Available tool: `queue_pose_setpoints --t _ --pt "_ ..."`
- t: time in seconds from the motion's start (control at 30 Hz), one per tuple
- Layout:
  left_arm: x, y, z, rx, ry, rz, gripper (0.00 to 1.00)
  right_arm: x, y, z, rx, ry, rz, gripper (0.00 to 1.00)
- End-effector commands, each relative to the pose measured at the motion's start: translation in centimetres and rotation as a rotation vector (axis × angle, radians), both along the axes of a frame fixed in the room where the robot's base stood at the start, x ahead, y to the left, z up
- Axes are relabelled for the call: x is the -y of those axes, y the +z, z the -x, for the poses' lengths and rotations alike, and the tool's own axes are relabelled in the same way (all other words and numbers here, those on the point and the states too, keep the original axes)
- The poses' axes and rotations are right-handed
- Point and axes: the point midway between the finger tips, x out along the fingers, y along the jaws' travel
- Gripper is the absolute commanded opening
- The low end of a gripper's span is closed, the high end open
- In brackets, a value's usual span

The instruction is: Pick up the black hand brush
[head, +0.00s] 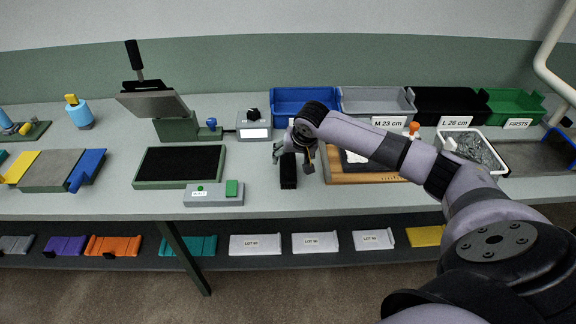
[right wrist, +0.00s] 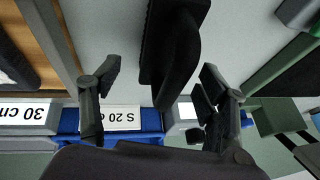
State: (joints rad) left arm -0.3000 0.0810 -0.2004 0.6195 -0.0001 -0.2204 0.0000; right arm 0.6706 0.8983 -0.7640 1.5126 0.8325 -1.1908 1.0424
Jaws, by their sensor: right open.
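The black hand brush (head: 288,172) lies on the grey bench, left of the wooden board. In the right wrist view the brush (right wrist: 173,48) shows as a dark long shape with its handle between the two spread fingers. My right gripper (head: 298,158) is above the brush in the head view, partly hiding it. In the right wrist view the gripper (right wrist: 156,92) is open, with a gap on each side of the brush. I cannot tell how far the fingers are above the bench. My left gripper is not in view.
The wooden board (head: 350,178) lies just right of the brush. A grey control box (head: 212,195) with a green button lies to its left. A blue bin (head: 290,98) and other bins stand behind. Bare bench lies in front of the brush.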

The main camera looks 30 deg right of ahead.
Motion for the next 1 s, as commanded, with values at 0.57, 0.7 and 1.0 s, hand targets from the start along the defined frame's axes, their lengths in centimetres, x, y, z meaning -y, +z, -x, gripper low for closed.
queue_pose_setpoints --t 0.57,0.7,1.0 --pt "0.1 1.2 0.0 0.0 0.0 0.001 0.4 0.0 -3.4 -1.4 0.0 0.001 0.0 0.68" --pt "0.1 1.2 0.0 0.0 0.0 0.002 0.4 0.0 -3.4 -1.4 0.0 0.001 0.0 0.58" --pt "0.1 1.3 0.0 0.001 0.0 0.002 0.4 0.0 -3.4 -1.4 0.0 0.001 0.0 0.38"
